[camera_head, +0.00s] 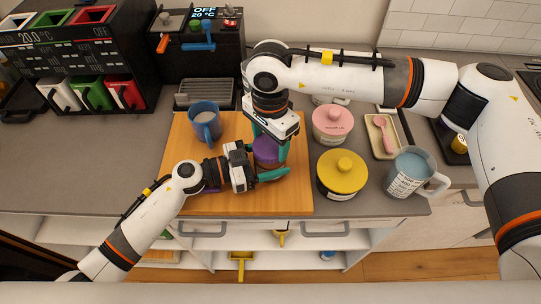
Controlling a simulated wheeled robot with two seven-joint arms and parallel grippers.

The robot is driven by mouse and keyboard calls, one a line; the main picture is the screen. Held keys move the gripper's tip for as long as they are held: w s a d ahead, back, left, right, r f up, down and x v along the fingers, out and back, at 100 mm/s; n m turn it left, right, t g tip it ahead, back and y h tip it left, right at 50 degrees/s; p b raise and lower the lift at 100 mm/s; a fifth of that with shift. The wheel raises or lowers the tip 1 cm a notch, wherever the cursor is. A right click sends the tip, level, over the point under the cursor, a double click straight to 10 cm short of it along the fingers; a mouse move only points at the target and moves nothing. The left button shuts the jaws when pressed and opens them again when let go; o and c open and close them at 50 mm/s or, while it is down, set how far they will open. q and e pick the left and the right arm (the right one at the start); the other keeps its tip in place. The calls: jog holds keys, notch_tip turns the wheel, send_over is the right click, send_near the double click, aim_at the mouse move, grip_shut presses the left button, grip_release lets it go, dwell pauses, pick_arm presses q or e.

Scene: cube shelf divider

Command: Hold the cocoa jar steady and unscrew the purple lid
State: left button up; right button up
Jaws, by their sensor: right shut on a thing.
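The purple lid (267,149) is on the cocoa jar, which stands on the wooden board (290,202). The jar's body is mostly hidden by the lid and my grippers. My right gripper (270,143) comes down from above with its green fingers on either side of the lid, shut on it. My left gripper (260,164) comes in from the left at the jar's body, with one green finger passing along its near side. Its other finger is largely hidden, so I cannot tell whether it grips the jar.
A blue mug (206,122) stands on the board behind my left gripper. To the right are a pink-lidded jar (333,122), a yellow-lidded jar (341,174), a measuring jug (409,172) and a tray (382,137) with a pink spoon. Coffee machines stand at the back left.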

jog(key=shift+r, duration=0.95)
jog(key=shift+r, duration=1.95)
pick_arm(q)
jog(key=o, duration=1.2)
jog(key=shift+c, duration=0.2)
jog(key=shift+a, duration=0.1)
jog(key=v, duration=1.1)
jog(key=shift+s+a, duration=0.15)
jog(key=shift+a, duration=0.25)
jog(key=shift+s+f, duration=0.1)
pick_arm(e)
jog(key=shift+f, duration=0.1)
